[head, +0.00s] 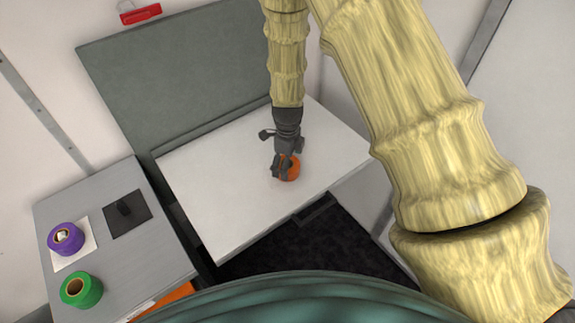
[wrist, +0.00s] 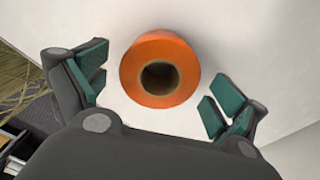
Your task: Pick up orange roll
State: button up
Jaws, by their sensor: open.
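The orange roll (head: 290,170) lies flat on the white table (head: 225,190), partly hidden by my gripper (head: 283,167) in the head view. In the wrist view the orange roll (wrist: 137,75) shows its round top and dark central hole. My gripper (wrist: 165,95) is open there, with one green-padded finger to the left of the roll and the other to its right. There is a gap between the roll and each finger. The roll sits a little beyond the line between the fingertips. I cannot tell the exact height of the fingertips over the table.
A grey side table (head: 165,245) at the left bears a purple roll (head: 66,238) on a white square, a green roll (head: 81,290) and a dark square pad (head: 127,214) with a small black object. A grey panel (head: 185,75) stands behind the white table. The white tabletop around the roll is clear.

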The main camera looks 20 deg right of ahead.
jog(key=shift+f, duration=1)
jog(key=c, duration=1.2)
jog(key=shift+o, duration=0.2)
jog(key=shift+r, duration=0.15)
